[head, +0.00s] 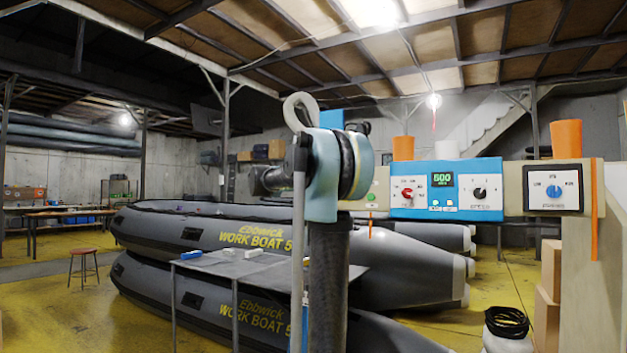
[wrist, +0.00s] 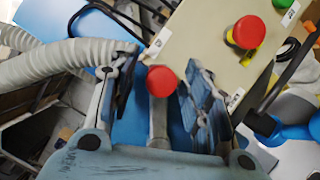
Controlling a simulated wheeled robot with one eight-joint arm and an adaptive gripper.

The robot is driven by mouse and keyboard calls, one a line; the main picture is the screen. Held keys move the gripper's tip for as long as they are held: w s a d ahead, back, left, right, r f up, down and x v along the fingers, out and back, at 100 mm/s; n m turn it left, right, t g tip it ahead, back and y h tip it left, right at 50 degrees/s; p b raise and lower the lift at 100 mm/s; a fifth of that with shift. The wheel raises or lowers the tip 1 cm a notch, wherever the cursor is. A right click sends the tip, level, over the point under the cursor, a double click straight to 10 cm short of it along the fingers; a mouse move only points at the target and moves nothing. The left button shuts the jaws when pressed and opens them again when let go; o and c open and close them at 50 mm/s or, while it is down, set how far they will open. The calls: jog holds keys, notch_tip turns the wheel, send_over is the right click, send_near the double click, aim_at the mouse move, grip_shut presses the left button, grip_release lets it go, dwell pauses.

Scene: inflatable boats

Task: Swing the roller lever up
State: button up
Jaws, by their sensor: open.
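A lever with a round red knob (wrist: 160,82) on a grey metal rod (wrist: 158,125) shows in the wrist view. My gripper (wrist: 160,70) is open, with one finger on each side of the red knob. A small gap shows between the knob and each finger, so I see no grip on it. The rod runs down towards my palm in the picture, and its lower end is hidden. In the head view my own arm stands in front, and I cannot make out the gripper fingers or the lever there.
A beige panel with a red mushroom button (wrist: 246,33) lies close to the right finger. A ribbed pale hose (wrist: 70,62) lies at the left. In the head view, a blue control box (head: 447,189) stands right of my arm, and grey inflatable boats (head: 205,231) lie behind.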

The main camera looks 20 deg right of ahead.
jog(key=v, duration=1.2)
jog(key=shift+w, duration=0.1)
